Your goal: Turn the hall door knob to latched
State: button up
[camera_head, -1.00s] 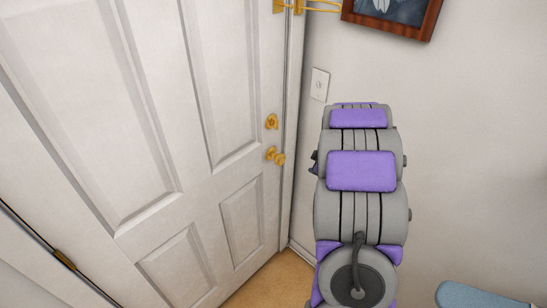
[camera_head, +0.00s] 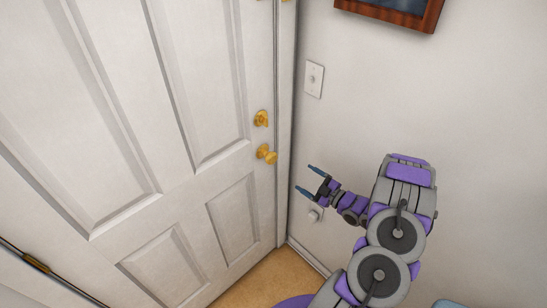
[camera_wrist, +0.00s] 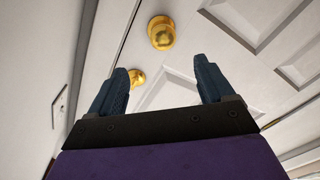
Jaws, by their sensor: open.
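The hall door (camera_head: 196,180) is a white panelled door at the left of the head view and looks closed against its frame. Its round brass knob (camera_head: 267,154) sits near the right edge, below a second brass fitting (camera_head: 261,118). My gripper (camera_head: 303,178) is open and empty, to the right of the knob and slightly lower in the picture, apart from it. In the wrist view, the larger round brass piece (camera_wrist: 162,32) appears to be the knob, beyond and between the open fingers (camera_wrist: 165,72). The smaller brass piece (camera_wrist: 137,77) is partly hidden by the left finger.
A white wall with a switch plate (camera_head: 314,79) stands right of the door. A small round fitting (camera_head: 316,213) is low on that wall, by my gripper. A framed picture (camera_head: 395,12) hangs above. A blue surface shows at the bottom right edge.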

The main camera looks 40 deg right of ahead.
send_near(274, 160)
jog(key=w, duration=0.3)
jog(key=w+a+b, duration=0.1)
jog(key=w, duration=0.3)
jog(key=w+a+b, duration=0.1)
jog(key=w, duration=0.3)
jog(key=shift+w+f, duration=0.1)
jog(key=shift+w, duration=0.15)
jog(key=shift+d+f, duration=0.15)
jog(key=shift+d, duration=0.35)
jog(key=shift+c, duration=0.9)
jog(key=shift+a, duration=0.35)
jog(key=c, duration=0.6)
jog(key=shift+c, duration=1)
